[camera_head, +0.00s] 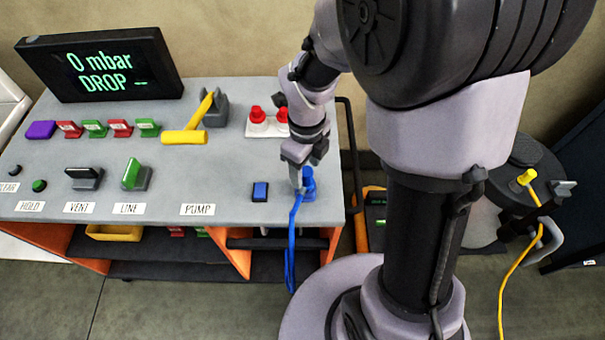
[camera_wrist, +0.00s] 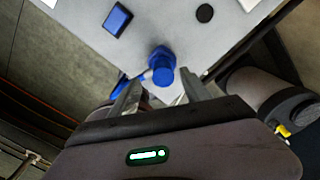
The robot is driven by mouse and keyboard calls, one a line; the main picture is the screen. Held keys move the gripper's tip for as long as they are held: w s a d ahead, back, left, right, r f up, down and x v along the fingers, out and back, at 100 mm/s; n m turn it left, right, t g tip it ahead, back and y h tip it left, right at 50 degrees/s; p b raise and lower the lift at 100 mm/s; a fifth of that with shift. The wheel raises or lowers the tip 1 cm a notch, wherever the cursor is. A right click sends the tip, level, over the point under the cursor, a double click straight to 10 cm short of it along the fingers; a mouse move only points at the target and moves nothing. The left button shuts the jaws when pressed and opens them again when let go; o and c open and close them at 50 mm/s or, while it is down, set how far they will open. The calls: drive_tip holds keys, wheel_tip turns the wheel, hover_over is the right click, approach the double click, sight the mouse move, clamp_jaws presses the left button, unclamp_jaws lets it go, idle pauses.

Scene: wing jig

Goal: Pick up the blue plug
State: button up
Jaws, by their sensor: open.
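The blue plug (camera_head: 308,184) stands on the grey bench top near its front right edge, with a blue cable (camera_head: 291,245) hanging from it over the front edge. My gripper (camera_head: 297,178) is right at the plug, above and beside it. In the wrist view the blue plug (camera_wrist: 161,66) shows just beyond and between the two open fingers (camera_wrist: 160,97). The fingers are apart and the plug looks free of them; whether one touches it I cannot tell. Part of the plug is hidden by my gripper in the head view.
A blue rocker block (camera_head: 260,192) sits left of the plug. Red knobs (camera_head: 258,115) stand behind my wrist. A yellow-handled valve (camera_head: 186,136), levers and a display (camera_head: 100,65) are farther left. A yellow cable (camera_head: 512,270) hangs at the right.

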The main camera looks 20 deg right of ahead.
sight(307, 172)
drive_tip(key=f, duration=0.2)
drive_tip(key=f+b, duration=0.1)
drive_tip(key=f, duration=0.1)
drive_tip(key=shift+w+d, duration=0.1)
drive_tip(key=shift+d, duration=0.1)
drive_tip(key=shift+r, duration=0.1)
clamp_jaws()
drive_tip(key=shift+r, duration=0.1)
